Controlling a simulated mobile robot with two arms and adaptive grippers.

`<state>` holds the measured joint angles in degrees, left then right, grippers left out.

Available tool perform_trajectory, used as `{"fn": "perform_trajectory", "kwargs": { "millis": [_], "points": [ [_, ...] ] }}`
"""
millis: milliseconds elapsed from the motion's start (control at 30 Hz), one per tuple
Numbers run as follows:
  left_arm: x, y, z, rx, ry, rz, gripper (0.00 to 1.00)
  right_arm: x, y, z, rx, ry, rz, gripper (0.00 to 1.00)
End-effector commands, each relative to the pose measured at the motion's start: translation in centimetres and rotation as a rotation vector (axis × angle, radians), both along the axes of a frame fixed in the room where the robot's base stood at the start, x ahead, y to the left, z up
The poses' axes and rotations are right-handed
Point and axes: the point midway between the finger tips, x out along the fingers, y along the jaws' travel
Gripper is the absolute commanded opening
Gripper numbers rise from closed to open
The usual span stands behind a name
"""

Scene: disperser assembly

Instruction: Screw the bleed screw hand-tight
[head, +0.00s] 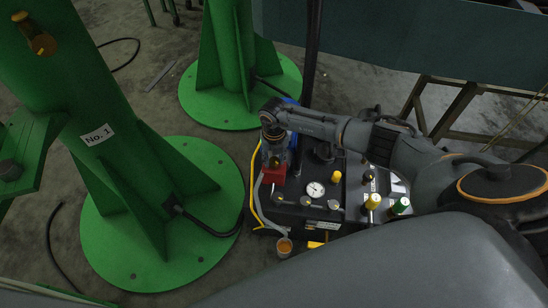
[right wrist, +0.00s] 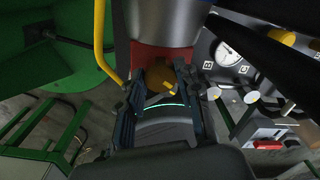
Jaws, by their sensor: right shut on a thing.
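The bleed screw, a round brass-coloured knob (right wrist: 160,76), sits against a red block (right wrist: 164,56) under a grey cylinder (right wrist: 168,20) in the right wrist view. The dark fingers of my right gripper (right wrist: 160,86) stand on either side of the knob and are shut on it. They hide part of its sides. In the head view my right arm reaches in from the right to the unit, where the red block (head: 274,177) shows; the fingertips are hard to make out there. My left gripper is not in view.
The black panel (head: 349,196) carries a gauge (head: 315,189), yellow and green knobs and several small valves. A yellow hose (head: 254,188) runs beside the red block. A small cup (head: 284,246) stands in front. Large green posts with round bases (head: 115,255) stand at the left.

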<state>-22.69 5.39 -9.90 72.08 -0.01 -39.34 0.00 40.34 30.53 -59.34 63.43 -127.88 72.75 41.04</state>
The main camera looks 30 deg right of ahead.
Motion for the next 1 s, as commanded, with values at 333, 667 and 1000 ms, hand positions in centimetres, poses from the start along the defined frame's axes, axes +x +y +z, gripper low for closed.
{"fn": "perform_trajectory", "kwargs": {
  "millis": [333,667,1000],
  "points": [
    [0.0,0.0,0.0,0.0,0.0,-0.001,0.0,-0.2,0.1,-0.1,0.001,0.005,-0.001,0.46],
    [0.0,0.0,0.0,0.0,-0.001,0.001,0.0,-0.1,0.0,0.0,0.0,0.002,0.0,0.57],
    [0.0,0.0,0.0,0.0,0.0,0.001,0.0,0.1,0.0,4.3,0.001,-0.004,0.001,0.57]
  ]
}}
